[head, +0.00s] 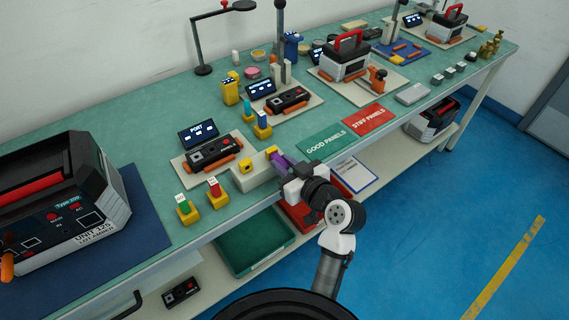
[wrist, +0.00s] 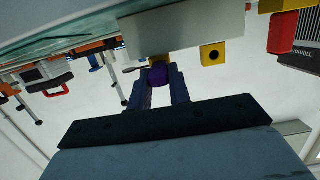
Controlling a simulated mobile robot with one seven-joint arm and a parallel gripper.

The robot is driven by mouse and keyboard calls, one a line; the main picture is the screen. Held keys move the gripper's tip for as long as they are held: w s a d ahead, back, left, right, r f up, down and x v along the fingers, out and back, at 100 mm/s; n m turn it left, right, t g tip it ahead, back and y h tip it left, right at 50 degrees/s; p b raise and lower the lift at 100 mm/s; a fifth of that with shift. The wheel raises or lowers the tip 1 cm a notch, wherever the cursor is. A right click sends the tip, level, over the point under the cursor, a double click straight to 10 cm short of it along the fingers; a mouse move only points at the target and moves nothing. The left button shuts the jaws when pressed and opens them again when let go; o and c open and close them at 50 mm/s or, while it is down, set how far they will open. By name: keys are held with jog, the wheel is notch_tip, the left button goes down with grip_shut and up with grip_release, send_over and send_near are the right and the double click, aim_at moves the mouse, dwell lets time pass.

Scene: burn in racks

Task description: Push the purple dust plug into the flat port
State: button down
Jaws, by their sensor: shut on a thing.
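My gripper (head: 280,163) is shut on the purple dust plug (wrist: 158,75), whose rounded end shows between the two dark blue fingers in the wrist view. The plug is close to a yellow socket (head: 271,152) on the pale grey block (head: 252,179). I cannot tell whether it touches that socket. A second yellow socket with a dark round hole (head: 245,165) is on the same block; it also shows in the wrist view (wrist: 211,54). A black port panel (head: 213,153) lies behind the block, below a PORT display (head: 198,133). I cannot make out which opening is the flat port.
A red plug (head: 214,188) and a green plug (head: 183,202) stand in yellow holders left of the block. A large dark unit (head: 60,205) fills the bench's left end. The GOOD PANELS mat (head: 325,144) to the right is empty.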

jog(key=shift+b+v, duration=0.3)
jog(key=shift+v, duration=0.55)
dwell(1.1)
jog(key=shift+s+d+f, duration=0.15)
jog(key=shift+s+d, duration=0.25)
jog(key=shift+s, duration=0.2)
